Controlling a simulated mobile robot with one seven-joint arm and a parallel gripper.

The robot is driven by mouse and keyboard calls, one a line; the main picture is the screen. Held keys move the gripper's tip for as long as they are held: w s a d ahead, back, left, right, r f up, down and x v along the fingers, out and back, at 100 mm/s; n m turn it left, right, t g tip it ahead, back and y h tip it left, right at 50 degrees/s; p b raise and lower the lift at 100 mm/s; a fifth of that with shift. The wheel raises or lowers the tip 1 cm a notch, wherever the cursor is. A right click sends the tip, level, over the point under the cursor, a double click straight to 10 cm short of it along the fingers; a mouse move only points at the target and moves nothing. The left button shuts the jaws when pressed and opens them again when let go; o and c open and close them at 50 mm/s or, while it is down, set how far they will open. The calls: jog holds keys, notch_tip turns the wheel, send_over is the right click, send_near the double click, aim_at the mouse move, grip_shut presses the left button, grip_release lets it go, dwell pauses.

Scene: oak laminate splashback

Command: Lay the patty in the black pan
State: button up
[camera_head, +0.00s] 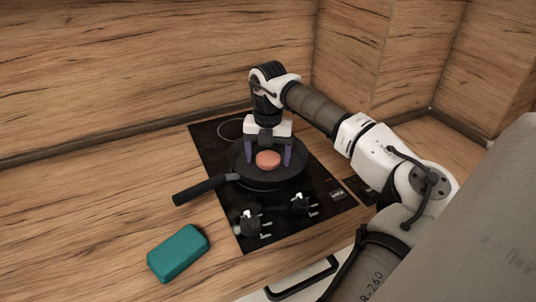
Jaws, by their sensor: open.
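The patty (268,159), a small reddish-brown disc, shows at the black pan (269,181), inside its rim. The pan sits on the black hob, with its handle (202,190) pointing to the lower left. My gripper (268,156) is over the pan, pointing down and open. Its two purple-tinted fingers stand apart on the left and right of the patty. Whether the patty touches the pan floor or a finger is hard to tell.
The hob (226,152) has two knobs (250,223) on its near side. A teal block (178,253) lies on the wooden counter at the lower left. Wooden splashbacks (150,65) rise behind. The counter left of the hob is otherwise clear.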

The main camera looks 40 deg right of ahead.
aim_at(268, 158)
jog(key=shift+r, duration=0.1)
notch_tip(268, 158, up, 12)
jog(key=b, duration=0.1)
dwell(0.4)
jog(key=shift+r, duration=0.1)
